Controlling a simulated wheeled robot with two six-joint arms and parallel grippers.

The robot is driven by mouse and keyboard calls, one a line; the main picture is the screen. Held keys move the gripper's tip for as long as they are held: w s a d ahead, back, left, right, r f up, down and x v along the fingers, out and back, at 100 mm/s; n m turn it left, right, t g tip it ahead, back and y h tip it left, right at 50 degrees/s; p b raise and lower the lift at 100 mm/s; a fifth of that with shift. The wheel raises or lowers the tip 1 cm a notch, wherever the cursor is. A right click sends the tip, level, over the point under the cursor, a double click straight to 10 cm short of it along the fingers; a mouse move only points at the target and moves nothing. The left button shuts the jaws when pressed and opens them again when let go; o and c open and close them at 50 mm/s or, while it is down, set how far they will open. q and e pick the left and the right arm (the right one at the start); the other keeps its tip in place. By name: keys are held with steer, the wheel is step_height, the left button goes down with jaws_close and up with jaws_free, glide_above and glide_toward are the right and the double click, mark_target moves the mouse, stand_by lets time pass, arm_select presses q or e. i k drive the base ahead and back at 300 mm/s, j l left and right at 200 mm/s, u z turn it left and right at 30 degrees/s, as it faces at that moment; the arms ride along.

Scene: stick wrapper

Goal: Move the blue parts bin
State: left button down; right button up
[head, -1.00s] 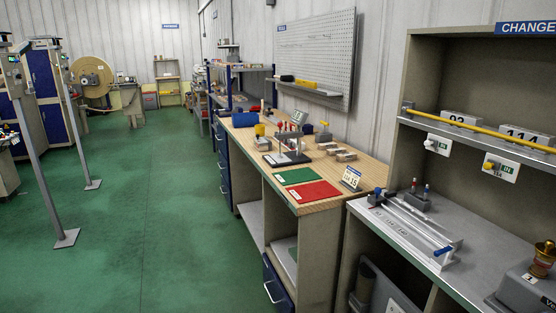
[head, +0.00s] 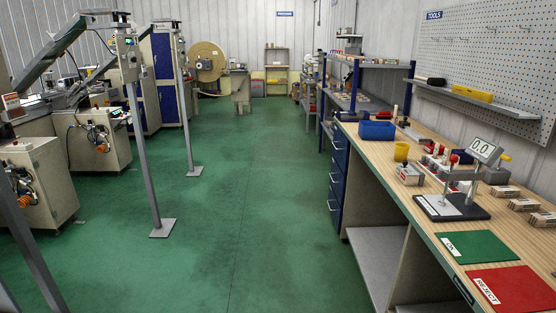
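The blue parts bin (head: 377,131) is an open-topped box on the far part of the wooden workbench (head: 450,207), close to its left edge. It stands upright, with a yellow cup (head: 401,151) nearer to me on the same bench. Neither of my grippers shows in the head view, so nothing of mine is seen touching the bin.
A measuring stand with a display (head: 481,150) stands on the bench, with a green mat (head: 478,246) and a red mat (head: 510,289) nearer. Grey posts (head: 144,150) and machines (head: 40,185) stand at the left. The green floor (head: 235,215) between is clear.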

mark_target(378, 130)
steer(key=i, duration=0.85)
steer(key=i+j, duration=0.15)
steer(key=i, duration=0.65)
steer(key=i+z, duration=0.45)
steer(key=i+j+z, duration=0.25)
steer(key=z, duration=0.15)
steer(key=i+j+z, duration=0.3)
steer(key=z, duration=0.15)
steer(key=i+j+z, duration=0.4)
steer(key=k+j, duration=0.05)
